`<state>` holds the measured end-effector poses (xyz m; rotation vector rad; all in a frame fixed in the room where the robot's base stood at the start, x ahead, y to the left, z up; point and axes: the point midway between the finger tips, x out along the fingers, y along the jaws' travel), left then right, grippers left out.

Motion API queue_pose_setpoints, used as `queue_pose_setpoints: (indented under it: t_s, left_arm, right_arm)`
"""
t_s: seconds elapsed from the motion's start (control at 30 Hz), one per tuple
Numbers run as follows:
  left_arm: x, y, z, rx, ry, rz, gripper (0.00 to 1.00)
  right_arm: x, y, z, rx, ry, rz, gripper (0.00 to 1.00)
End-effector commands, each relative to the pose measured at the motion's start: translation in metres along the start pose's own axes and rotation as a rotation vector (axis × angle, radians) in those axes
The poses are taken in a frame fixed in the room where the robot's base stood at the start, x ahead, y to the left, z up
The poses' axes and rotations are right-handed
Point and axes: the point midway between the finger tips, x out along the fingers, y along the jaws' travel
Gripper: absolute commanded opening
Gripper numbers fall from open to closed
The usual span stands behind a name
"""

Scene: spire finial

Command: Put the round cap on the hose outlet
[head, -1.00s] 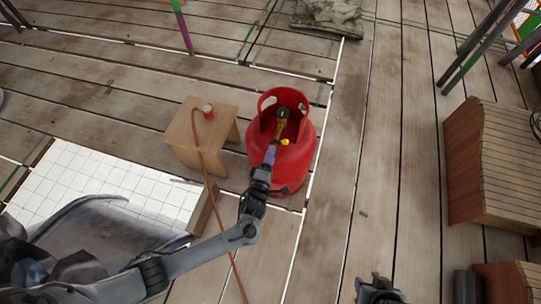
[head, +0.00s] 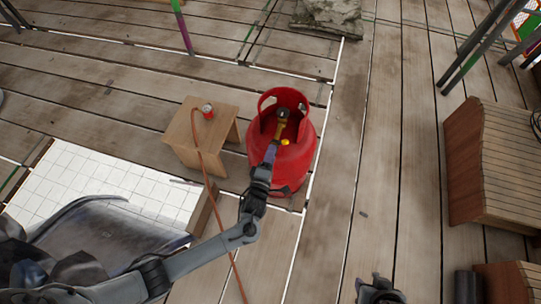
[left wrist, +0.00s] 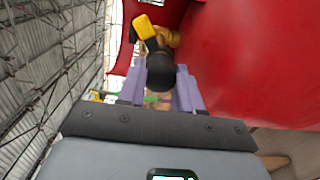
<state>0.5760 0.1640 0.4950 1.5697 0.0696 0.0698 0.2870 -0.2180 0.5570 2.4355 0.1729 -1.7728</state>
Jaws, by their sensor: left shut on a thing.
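My left gripper (head: 273,150) reaches to the front of the red gas cylinder (head: 283,172), just below its brass valve (head: 281,124). In the left wrist view its purple fingers (left wrist: 160,92) are shut on a black rounded piece (left wrist: 160,70), which looks like the round cap. A yellow piece (left wrist: 145,27) shows just beyond it, beside brass valve metal (left wrist: 171,38). The hose outlet is mostly hidden behind the black piece, so I cannot tell whether the two touch. My right gripper (head: 380,289) is at the bottom edge, apart from everything; its jaws are unclear.
A wooden stool (head: 188,145) stands left of the cylinder, with a red-and-white fitting (head: 207,111) on an orange hose (head: 212,185). The cylinder's red collar (head: 268,103) rises around the valve. A wooden box (head: 495,170) stands at right; the deck between is clear.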

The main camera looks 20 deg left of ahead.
Motion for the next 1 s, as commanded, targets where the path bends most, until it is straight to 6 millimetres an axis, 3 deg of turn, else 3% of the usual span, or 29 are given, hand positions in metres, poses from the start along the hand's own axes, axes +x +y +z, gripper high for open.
queue_pose_setpoints:
  t_s: [0.33,0.37,0.53,0.87,1.0]
  left_arm:
    - [0.007,-0.001,0.0,0.0,0.001,0.0,0.07]
    - [0.007,0.0,0.0,0.0,0.0,0.0,0.39]
    - [0.007,0.0,0.0,0.0,0.0,0.0,0.64]
    - [0.005,0.0,0.0,0.0,0.0,-0.001,0.64]
    - [-0.006,0.001,0.0,-0.002,0.0,-0.003,0.64]
  right_arm:
    - [0.004,-0.001,0.001,0.004,0.001,-0.003,0.38]
    - [0.003,-0.001,0.001,0.004,0.001,-0.003,0.38]
    - [0.003,-0.001,0.001,0.003,0.001,-0.002,0.38]
    - [0.002,0.001,0.001,-0.004,-0.001,0.003,0.38]
    - [-0.004,0.002,-0.001,-0.006,-0.001,0.005,0.38]
